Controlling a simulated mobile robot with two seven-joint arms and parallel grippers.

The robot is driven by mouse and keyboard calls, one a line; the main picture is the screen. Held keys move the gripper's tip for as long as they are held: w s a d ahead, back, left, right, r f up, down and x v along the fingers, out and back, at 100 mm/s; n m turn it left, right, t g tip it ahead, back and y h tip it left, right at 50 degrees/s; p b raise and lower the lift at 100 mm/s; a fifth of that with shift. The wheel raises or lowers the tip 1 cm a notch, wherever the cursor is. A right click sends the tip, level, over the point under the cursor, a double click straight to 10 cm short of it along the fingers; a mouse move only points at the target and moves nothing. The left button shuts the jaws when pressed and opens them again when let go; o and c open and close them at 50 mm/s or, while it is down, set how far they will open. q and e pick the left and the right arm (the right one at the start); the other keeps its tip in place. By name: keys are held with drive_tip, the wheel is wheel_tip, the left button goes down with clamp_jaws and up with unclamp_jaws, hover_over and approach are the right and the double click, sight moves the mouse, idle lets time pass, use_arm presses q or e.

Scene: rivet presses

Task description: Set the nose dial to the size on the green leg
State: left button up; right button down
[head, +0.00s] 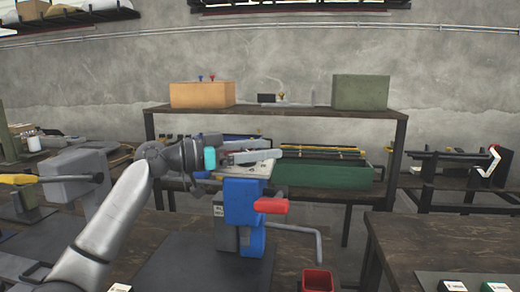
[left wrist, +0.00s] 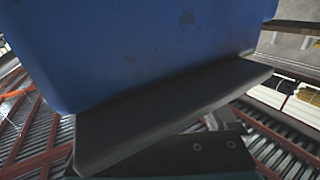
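A blue press (head: 240,203) with a red handle (head: 271,205) and a bent grey crank stands in the middle of the head view. A pale plate (head: 262,170) shows at its top. My left gripper (head: 268,156) is just above the press top, pointing right. In the left wrist view a large blue surface (left wrist: 150,45) fills the top, with a dark grey bar (left wrist: 160,112) close against its lower edge. I cannot tell whether my fingers are apart or hold anything. No dial marks or green leg can be made out. My right gripper is not in view.
A red bin (head: 317,280) stands at the front. A table with small labelled blocks (head: 453,285) is at the right. Behind are a shelf bench (head: 300,111) with an orange box (head: 202,94) and a green case (head: 322,174). A grey press (head: 75,175) with a yellow handle is at left.

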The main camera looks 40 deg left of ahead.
use_arm(q)
drive_tip(key=shift+s, duration=0.1)
drive_tip(key=v, duration=1.5)
drive_tip(key=shift+p, duration=0.35)
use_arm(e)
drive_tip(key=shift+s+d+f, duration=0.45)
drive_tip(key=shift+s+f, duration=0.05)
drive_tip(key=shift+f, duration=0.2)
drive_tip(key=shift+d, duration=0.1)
